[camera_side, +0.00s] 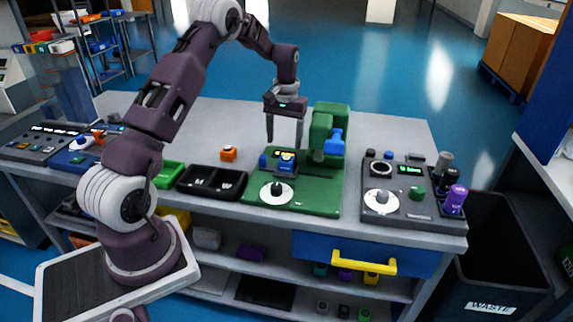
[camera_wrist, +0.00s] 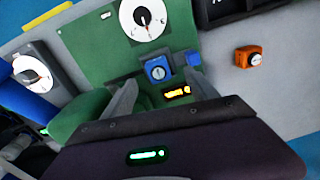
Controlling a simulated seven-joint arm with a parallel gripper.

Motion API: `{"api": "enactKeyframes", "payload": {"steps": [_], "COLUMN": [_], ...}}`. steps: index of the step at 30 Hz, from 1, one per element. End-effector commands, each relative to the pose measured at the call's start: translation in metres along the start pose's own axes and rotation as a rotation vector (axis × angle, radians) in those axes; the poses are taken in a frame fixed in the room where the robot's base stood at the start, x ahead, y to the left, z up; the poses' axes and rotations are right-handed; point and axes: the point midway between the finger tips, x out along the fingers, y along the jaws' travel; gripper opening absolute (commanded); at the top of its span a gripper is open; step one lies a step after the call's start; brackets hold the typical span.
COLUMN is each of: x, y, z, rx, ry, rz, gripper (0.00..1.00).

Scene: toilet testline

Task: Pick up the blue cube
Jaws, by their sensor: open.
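In the wrist view the blue cube (camera_wrist: 157,68) lies just past and between my fingertips. My gripper (camera_side: 284,146) points down above the cube, its fingers open and apart. In the wrist view my gripper (camera_wrist: 163,79) has one finger on each side of the cube, with nothing held. I cannot tell whether the fingertips reach down beside the cube.
A green upright housing (camera_side: 321,130) with a blue part stands close right of my gripper. A small blue knob (camera_side: 263,160) is just left of the cube. An orange cube (camera_side: 228,154), a black tray (camera_side: 212,182) and a grey console (camera_side: 408,196) sit around the station.

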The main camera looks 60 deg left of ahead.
Motion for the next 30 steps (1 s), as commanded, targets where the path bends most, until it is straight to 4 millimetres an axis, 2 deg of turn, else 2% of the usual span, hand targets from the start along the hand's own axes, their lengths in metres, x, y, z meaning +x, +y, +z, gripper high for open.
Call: {"api": "enactKeyframes", "payload": {"steps": [3,15,22,23,30], "x": [0.016,0.078,0.082,0.082,0.081], "y": [0.000,0.005,0.005,0.005,0.006], "z": [-0.009,-0.012,-0.012,-0.012,-0.012], "rx": [-0.103,-0.108,-0.107,-0.107,-0.106], "ry": [-0.010,-0.011,-0.009,-0.009,-0.009], "rz": [0.038,0.040,0.040,0.040,0.040], "gripper": [0.67,0.67,0.67,0.65,0.18]}}
